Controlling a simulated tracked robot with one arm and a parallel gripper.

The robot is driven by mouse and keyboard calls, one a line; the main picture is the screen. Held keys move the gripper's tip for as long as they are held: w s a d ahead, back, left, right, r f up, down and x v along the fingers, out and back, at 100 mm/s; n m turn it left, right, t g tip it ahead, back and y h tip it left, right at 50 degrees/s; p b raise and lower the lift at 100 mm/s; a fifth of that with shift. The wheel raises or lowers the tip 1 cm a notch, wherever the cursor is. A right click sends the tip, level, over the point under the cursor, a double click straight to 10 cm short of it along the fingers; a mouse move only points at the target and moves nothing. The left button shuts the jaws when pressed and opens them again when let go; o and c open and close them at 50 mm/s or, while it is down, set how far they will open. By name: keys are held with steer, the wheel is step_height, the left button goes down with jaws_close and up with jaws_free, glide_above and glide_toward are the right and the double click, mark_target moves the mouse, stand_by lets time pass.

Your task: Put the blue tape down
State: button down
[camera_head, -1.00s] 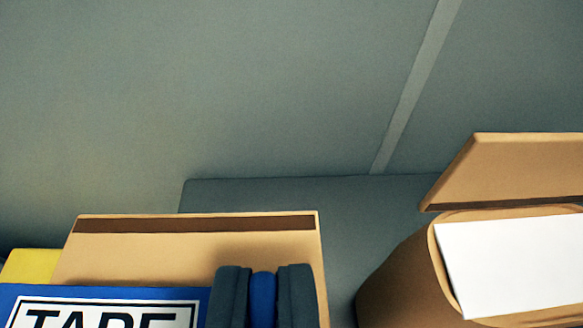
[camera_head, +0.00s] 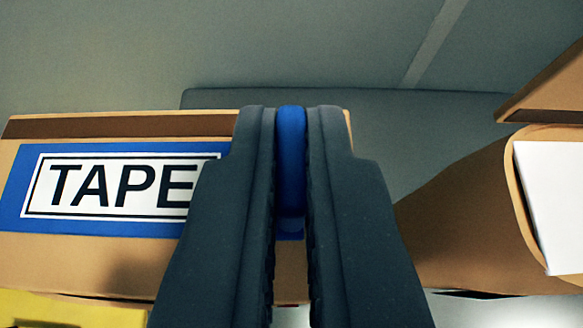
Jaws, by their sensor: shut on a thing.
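My gripper (camera_head: 291,165) is in the middle of the view, its two dark fingers shut on the blue tape (camera_head: 291,150). The tape shows as a narrow upright blue strip between the fingertips. Behind and to the left is a tan cardboard box (camera_head: 80,252) with a blue label (camera_head: 25,200) reading TAPE in a white panel. My gripper covers the right part of the box and the label's right end. I cannot tell how far the tape is from the box.
A brown rounded container (camera_head: 465,220) with a raised flap (camera_head: 555,90) and a white sheet (camera_head: 553,195) stands at the right. A yellow thing (camera_head: 60,310) is at the lower left. A grey wall (camera_head: 250,45) and a dark grey panel (camera_head: 400,125) are behind.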

steer(key=shift+f, duration=0.1)
steer(key=c, duration=1.6)
jaws_free()
steer(key=shift+s+d+r, duration=0.1)
steer(key=shift+s+r, duration=0.3)
steer(key=shift+s, duration=0.05)
steer(key=b+v, duration=0.1)
steer(key=v, duration=1)
